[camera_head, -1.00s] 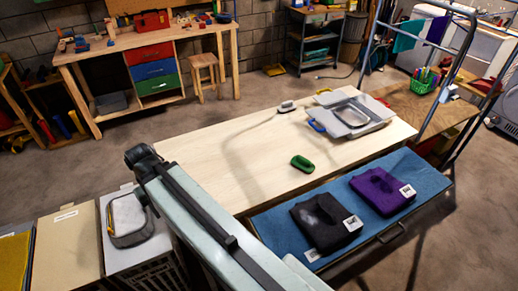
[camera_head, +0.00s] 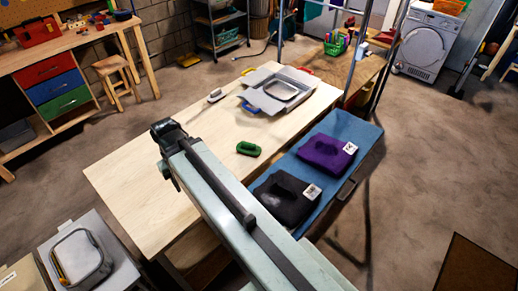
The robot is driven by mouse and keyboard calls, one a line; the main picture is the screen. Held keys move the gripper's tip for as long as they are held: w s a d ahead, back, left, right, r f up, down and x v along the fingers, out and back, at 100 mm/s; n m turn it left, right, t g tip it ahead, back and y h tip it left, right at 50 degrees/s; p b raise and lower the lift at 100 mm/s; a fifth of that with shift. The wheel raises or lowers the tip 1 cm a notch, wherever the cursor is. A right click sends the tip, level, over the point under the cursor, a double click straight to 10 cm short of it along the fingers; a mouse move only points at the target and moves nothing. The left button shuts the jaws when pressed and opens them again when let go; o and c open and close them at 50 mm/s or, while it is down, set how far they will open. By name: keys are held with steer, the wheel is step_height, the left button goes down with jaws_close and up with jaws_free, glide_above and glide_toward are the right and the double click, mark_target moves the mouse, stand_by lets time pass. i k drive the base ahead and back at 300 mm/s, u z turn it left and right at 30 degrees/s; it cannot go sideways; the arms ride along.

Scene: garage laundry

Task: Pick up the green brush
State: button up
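The green brush (camera_head: 248,148), a small rounded dark-green block, lies on the light wooden table (camera_head: 135,180) near its right edge. It stands apart from other things. My arm crosses the lower middle of the picture, and its dark far joint is left of the brush, over the table. My gripper's fingers do not show, so what they hold cannot be seen.
A grey board with a tray (camera_head: 282,91) and a small grey-white tool (camera_head: 216,95) are farther back on the table. A blue-covered bench (camera_head: 352,128) with folded purple (camera_head: 327,152) and black (camera_head: 286,199) cloths adjoins its right side. The floor at right is mostly open.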

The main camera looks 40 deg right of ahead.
mark_target(245, 148)
steer(key=k, duration=0.75)
steer(key=z, duration=0.7)
steer(key=i, duration=1.05)
steer(key=u, duration=1.9)
steer(key=k, duration=0.6)
steer(key=u, duration=0.3)
